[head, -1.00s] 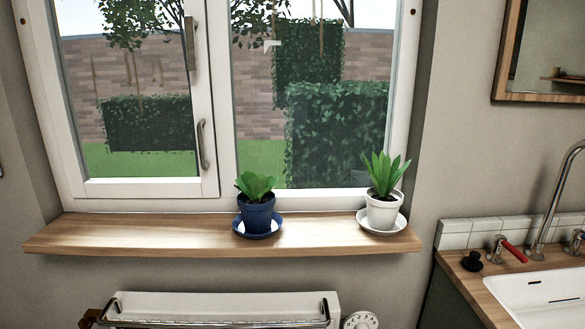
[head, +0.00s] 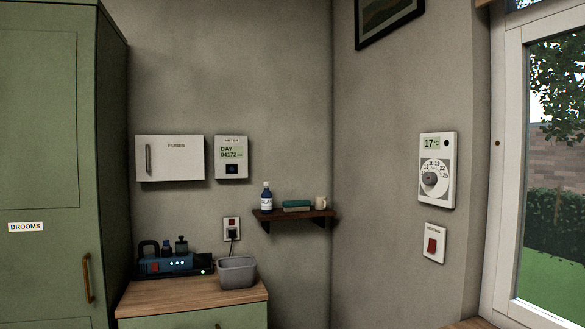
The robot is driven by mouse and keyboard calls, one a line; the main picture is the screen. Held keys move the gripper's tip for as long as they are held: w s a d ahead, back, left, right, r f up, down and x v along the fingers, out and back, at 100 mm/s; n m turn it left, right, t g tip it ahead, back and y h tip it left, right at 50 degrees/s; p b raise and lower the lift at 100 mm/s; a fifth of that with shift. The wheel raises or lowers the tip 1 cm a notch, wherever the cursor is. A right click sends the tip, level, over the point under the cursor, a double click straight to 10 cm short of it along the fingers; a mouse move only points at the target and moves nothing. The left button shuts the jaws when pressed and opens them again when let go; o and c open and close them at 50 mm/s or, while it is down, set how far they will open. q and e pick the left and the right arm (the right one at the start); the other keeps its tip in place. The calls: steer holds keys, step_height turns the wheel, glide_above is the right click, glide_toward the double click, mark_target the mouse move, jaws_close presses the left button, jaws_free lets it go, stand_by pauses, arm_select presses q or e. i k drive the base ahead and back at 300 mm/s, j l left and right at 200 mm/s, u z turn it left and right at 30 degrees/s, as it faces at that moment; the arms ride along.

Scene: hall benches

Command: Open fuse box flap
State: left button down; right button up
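The fuse box (head: 175,160) is a white box on the back wall, left of centre in the head view, with a small label near its top. Its front flap is shut. A dark vertical handle (head: 148,159) is at the flap's left side. Neither of my grippers is in view.
A meter (head: 231,157) hangs right of the fuse box. Below is a wooden-topped cabinet (head: 190,291) with a blue device (head: 168,263) and a grey bin (head: 237,272). A tall green broom cupboard (head: 45,120) stands left. A small shelf (head: 295,213) is near the corner.

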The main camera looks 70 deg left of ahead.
mark_target(167, 157)
steer(key=j+u, duration=0.1)
steer(key=u, duration=3.65)
steer(key=i+l+u, duration=0.8)
steer(key=l+u, duration=0.2)
steer(key=l, duration=0.2)
